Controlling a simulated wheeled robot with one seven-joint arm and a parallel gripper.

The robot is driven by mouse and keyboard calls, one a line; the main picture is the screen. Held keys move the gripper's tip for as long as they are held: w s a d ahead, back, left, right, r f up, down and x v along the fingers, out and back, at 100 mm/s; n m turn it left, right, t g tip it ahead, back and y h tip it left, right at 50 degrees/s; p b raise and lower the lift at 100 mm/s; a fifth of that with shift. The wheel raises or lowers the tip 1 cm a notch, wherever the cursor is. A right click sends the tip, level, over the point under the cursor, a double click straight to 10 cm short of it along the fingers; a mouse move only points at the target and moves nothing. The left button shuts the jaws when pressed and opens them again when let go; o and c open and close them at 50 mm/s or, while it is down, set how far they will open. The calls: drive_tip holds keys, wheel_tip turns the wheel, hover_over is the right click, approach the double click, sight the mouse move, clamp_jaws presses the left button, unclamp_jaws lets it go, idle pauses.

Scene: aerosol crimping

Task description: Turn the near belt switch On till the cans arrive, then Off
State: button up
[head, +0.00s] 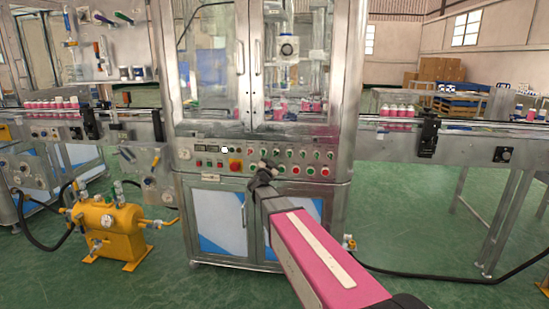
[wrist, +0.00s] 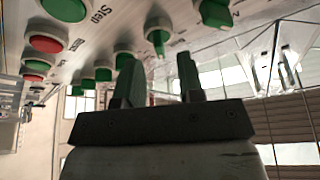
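My gripper (head: 265,170) is at the control panel (head: 210,163) on the front of the machine. In the wrist view its two fingers (wrist: 158,80) stand apart with nothing between them. A green rotary switch (wrist: 157,36) shows just beyond the gap, its handle lined up roughly with the fingers; touching cannot be made out. Another green rotary switch (wrist: 215,12) is to its right. Which one is the near belt switch cannot be read. Pink cans (head: 398,111) stand on the right belt, others (head: 58,110) on the left belt, and more (head: 283,106) behind the glass doors.
Green buttons (wrist: 124,58) and red buttons (wrist: 46,44) crowd the panel beside the switches. A yellow tank (head: 108,230) stands on the floor at left. Black hoses (head: 450,279) run along the floor. The green floor at right is mostly open.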

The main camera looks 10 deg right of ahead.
sight(275, 155)
drive_tip(key=shift+x, duration=1.6)
clamp_jaws()
drive_tip(key=shift+n, duration=0.4)
drive_tip(key=n+t+y, duration=0.1)
drive_tip(key=n+y, duration=0.1)
drive_tip(key=n, duration=0.3)
drive_tip(key=n+t+y, duration=0.1)
drive_tip(key=n+y, duration=0.2)
drive_tip(key=n, duration=0.3)
drive_tip(key=n+t+y, duration=0.1)
drive_tip(key=n+y, duration=0.2)
drive_tip(key=n, duration=0.2)
drive_tip(key=shift+s+d, duration=0.15)
drive_tip(key=shift+d, duration=0.1)
drive_tip(key=shift+n+y, duration=0.3)
drive_tip(key=shift+n, duration=0.2)
